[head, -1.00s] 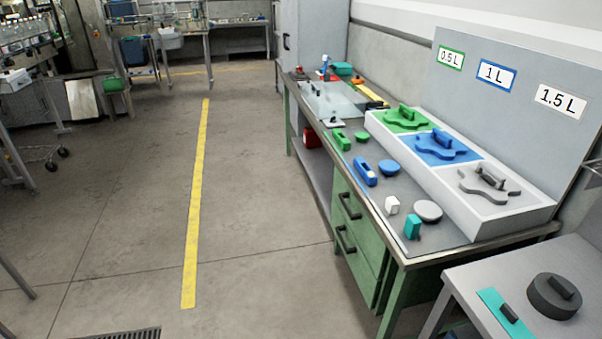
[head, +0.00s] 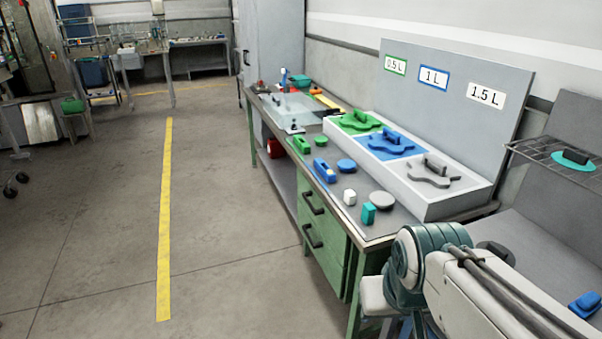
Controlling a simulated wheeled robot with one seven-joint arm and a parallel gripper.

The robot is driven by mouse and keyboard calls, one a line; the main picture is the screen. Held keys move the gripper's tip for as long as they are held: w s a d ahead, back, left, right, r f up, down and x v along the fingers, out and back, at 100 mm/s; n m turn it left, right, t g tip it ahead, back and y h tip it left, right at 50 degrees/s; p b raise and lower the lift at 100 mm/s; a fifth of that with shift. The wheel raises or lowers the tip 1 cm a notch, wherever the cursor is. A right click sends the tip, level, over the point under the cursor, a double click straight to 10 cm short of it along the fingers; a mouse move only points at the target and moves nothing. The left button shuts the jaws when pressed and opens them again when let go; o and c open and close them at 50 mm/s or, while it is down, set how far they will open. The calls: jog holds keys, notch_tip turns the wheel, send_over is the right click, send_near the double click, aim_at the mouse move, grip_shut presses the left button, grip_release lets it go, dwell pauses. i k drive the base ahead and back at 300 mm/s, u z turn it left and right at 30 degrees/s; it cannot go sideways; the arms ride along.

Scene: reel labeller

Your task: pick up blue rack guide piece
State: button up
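Several blue pieces show in the head view, and I cannot tell for certain which one is the rack guide piece. A long blue block (head: 325,171) with a pale part at its front end lies on the left side of the bench top. A round blue piece (head: 346,166) lies just right of it. A wavy blue piece with a handle (head: 390,142) sits in the blue middle section of the white tray, below the 1 L label. My arm (head: 450,280) reaches in from the lower right, in front of the bench. My gripper is not visible.
The white three-part tray (head: 437,208) stands along the back of the bench. A white block (head: 350,197), a teal block (head: 369,213) and a grey disc (head: 382,200) lie near. A second table and wire shelf (head: 545,155) stand at right. The floor at left is clear.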

aim_at(329, 174)
jog(key=u, duration=0.4)
jog(key=i, duration=0.85)
jog(key=u, duration=0.35)
jog(key=i, duration=1.5)
jog(key=z, duration=1)
jog(key=i, duration=0.45)
jog(key=z, duration=0.25)
